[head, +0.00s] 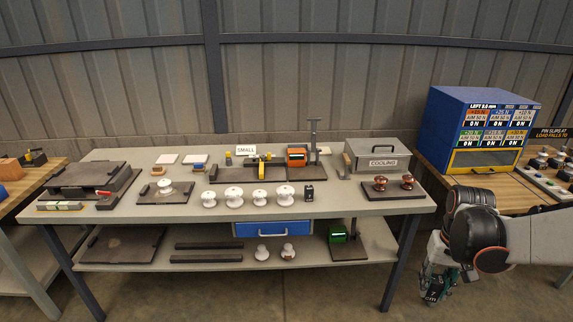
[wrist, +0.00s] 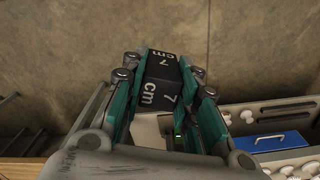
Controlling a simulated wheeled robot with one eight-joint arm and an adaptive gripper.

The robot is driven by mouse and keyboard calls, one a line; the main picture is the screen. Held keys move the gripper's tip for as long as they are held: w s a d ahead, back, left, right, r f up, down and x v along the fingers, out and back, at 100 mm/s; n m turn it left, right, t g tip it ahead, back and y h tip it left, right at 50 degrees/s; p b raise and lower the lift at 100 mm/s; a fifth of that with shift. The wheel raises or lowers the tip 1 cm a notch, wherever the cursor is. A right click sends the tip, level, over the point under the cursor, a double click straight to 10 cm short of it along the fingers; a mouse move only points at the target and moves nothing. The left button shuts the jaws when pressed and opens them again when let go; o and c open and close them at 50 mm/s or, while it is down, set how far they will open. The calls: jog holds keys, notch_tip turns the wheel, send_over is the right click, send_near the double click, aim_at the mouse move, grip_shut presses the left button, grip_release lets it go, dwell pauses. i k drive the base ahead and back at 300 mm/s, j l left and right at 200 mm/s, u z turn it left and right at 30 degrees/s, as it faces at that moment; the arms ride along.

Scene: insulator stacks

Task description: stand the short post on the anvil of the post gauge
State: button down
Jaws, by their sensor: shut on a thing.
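My gripper (head: 438,284) hangs low at the right, beyond the bench's right end. It is shut on a black block marked "7 cm" (wrist: 162,82), gripped between its teal fingers in the wrist view. A gauge with an upright column and an orange-fronted box (head: 297,156) stands at the back of the bench; its anvil is too small to make out. A similar gauge with a green box (head: 338,233) is on the lower shelf. Several white ribbed insulators (head: 234,197) stand in a row at the bench's front. I cannot tell which is the short post.
A small black block (head: 309,193) stands right of the white row. A grey COOLING box (head: 376,158) and a plate with two brown insulators (head: 393,190) are at the bench's right. A blue cabinet (head: 480,125) is on the wooden table. Floor right of the bench is clear.

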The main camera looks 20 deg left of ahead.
aim_at(316, 173)
jog(key=i+j+u, duration=0.15)
jog(key=i+j, duration=0.65)
jog(key=i+j+u, duration=0.15)
jog(key=i+j, duration=0.55)
jog(key=i, duration=0.1)
